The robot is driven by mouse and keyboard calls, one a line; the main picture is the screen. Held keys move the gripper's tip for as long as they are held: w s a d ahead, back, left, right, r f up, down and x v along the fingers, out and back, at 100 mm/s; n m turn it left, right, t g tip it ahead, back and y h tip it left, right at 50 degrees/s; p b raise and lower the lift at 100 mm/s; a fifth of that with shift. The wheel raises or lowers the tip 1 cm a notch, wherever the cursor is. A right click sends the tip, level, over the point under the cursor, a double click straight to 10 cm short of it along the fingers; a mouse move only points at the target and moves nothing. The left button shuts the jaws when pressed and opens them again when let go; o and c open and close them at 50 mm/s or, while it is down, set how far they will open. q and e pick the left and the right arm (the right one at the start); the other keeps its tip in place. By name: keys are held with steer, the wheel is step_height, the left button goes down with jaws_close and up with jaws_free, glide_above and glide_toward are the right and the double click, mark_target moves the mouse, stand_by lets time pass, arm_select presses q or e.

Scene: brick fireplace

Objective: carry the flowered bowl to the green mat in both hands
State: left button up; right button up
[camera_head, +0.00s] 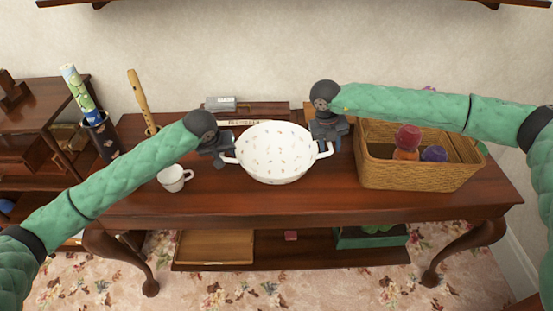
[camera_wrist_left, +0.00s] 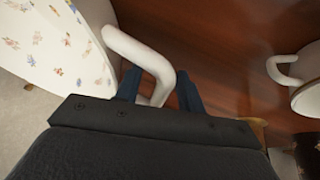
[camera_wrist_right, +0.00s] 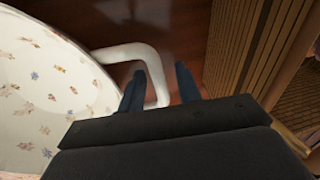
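The white flowered bowl (camera_head: 274,153) stands upright at the middle of the wooden table, with a looped handle on each side. My left gripper (camera_head: 226,152) is at its left handle. In the left wrist view that handle (camera_wrist_left: 140,50) passes between the two fingers, which are apart with gaps beside it. My right gripper (camera_head: 328,146) is at the right handle. In the right wrist view this handle (camera_wrist_right: 128,53) runs between the open fingers, with space towards one finger. I cannot make out a green mat in any view.
A wicker basket (camera_head: 420,177) with colored balls stands close right of my right gripper. A white mug (camera_head: 174,178) stands left of the bowl. A recorder (camera_head: 139,93) stands upright at the back left. A grey box (camera_head: 220,104) is at the back. The table front is mostly clear.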

arm_select(q)
jaws_close()
arm_select(e)
jaws_close()
stand_by(1.3)
